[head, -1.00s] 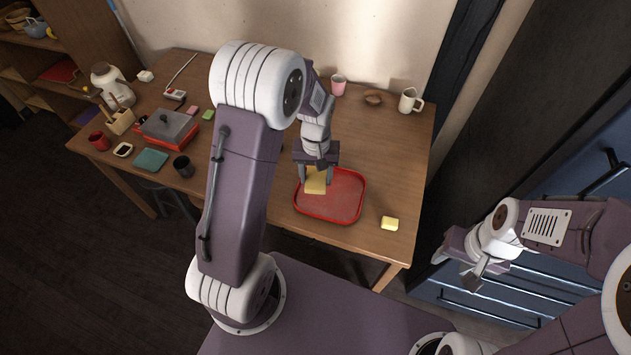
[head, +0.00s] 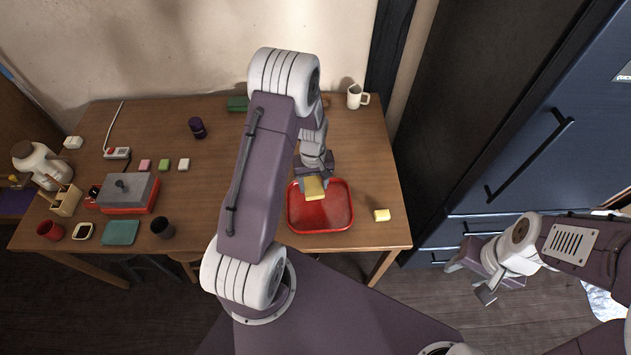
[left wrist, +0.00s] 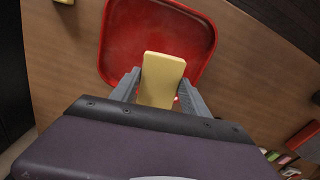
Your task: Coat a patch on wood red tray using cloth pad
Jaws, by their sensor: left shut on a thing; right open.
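The red tray (head: 322,218) lies on the wooden table near its front edge, right of the middle. My left gripper (head: 314,190) is shut on a yellow cloth pad (head: 315,188) over the back left part of the tray. In the left wrist view the pad (left wrist: 161,80) sits between both fingers, with the red tray (left wrist: 205,35) beyond it. I cannot tell whether the pad touches the tray surface. No separate coated patch can be made out on the tray. My right gripper (head: 471,280) is open and empty, off the table to the right.
A yellow block (head: 382,215) lies right of the tray. A white mug (head: 356,97) stands at the back right. A grey-lidded red box (head: 128,193), dark cup (head: 162,228) and teal cloth (head: 121,232) are at left. The table between them and my left arm is mostly clear.

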